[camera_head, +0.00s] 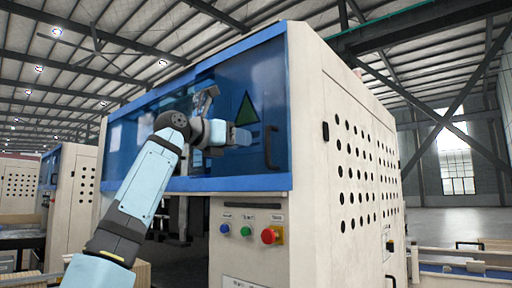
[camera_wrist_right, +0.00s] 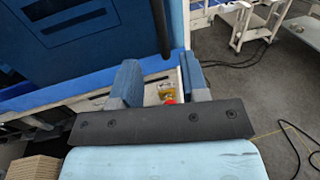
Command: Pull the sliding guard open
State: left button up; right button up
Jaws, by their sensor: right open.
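The sliding guard (camera_head: 192,100) is a blue-framed, blue-tinted see-through panel across the upper front of a cream machine. Its black bar handle (camera_head: 271,148) stands upright near the guard's right end. My right gripper (camera_head: 246,137) is in front of the guard, a little left of the handle in the head view. In the right wrist view my gripper (camera_wrist_right: 162,80) is open, its two blue-grey fingers apart with nothing held. The dark handle (camera_wrist_right: 160,28) shows beyond the gap between the fingers. Whether they touch it is not visible; it looks clear. My left gripper is not in view.
Below the guard, a cream panel carries a blue button (camera_head: 225,228), a green button (camera_head: 246,231) and a red knob (camera_head: 269,236). The machine's perforated side wall (camera_head: 355,165) lies to the right. Dark cables (camera_wrist_right: 245,60) lie on the grey floor.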

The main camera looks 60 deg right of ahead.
jog(key=v, duration=0.4)
dwell(0.5)
